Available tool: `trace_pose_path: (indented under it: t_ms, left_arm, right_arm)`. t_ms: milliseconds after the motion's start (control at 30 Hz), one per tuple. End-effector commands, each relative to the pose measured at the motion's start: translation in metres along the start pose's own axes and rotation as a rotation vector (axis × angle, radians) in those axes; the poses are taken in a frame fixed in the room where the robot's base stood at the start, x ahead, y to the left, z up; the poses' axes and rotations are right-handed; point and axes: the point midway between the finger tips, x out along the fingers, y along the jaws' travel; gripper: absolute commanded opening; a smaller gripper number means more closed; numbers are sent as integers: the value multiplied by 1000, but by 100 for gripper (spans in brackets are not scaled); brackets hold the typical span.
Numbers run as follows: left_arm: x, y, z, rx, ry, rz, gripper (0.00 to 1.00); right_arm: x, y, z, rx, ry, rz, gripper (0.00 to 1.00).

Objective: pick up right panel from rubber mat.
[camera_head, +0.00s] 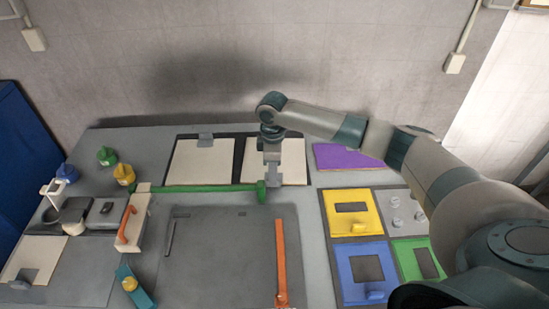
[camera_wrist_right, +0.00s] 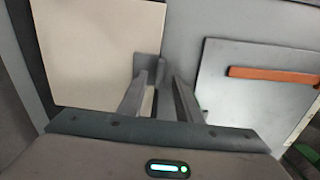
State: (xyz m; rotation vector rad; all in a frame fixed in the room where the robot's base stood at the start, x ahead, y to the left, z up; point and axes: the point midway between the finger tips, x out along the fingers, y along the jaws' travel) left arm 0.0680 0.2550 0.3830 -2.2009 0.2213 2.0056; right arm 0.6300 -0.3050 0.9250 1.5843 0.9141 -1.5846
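The right panel (camera_head: 291,161) is a flat cream square on the dark rubber mat (camera_head: 238,181) at the back of the table. Another cream panel with a grey tab lies left of it. My right gripper (camera_head: 273,182) points down over the right panel's near left part and hides some of it. In the right wrist view the cream panel (camera_wrist_right: 95,50) lies left of the fingers, with a grey tab (camera_wrist_right: 148,68) at its edge beside the left fingertip. A gap shows between the fingers (camera_wrist_right: 168,85), with nothing clearly held. My left gripper is out of view.
A green bar (camera_head: 205,188) ends close to the right gripper. A grey board (camera_head: 215,255) with an orange bar (camera_head: 281,262) lies in front. A purple panel (camera_head: 345,156) and yellow, blue and green panels are at right. A white block with an orange handle (camera_head: 125,225) stands left.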

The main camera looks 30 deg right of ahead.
Motion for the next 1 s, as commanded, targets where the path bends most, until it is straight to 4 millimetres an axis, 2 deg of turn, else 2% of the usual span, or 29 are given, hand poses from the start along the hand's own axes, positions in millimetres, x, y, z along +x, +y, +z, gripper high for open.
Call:
trace_pose_path:
  t_ms: [200, 667, 733, 800, 833, 1000]
  left_arm:
    - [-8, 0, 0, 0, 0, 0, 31]
    - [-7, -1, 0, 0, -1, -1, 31]
    - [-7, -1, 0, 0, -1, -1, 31]
    - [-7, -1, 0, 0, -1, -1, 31]
    - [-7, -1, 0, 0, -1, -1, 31]
    - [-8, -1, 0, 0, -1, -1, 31]
  right_arm:
    - [18, 0, 1, 0, -1, 1, 31]
    - [20, 0, 1, 0, 0, 1, 31]
    - [20, 0, 1, 0, 0, 1, 19]
    - [20, 0, 1, 0, 0, 1, 3]
    - [20, 0, 1, 0, 0, 1, 0]
    - [20, 0, 0, 0, 0, 2, 0]
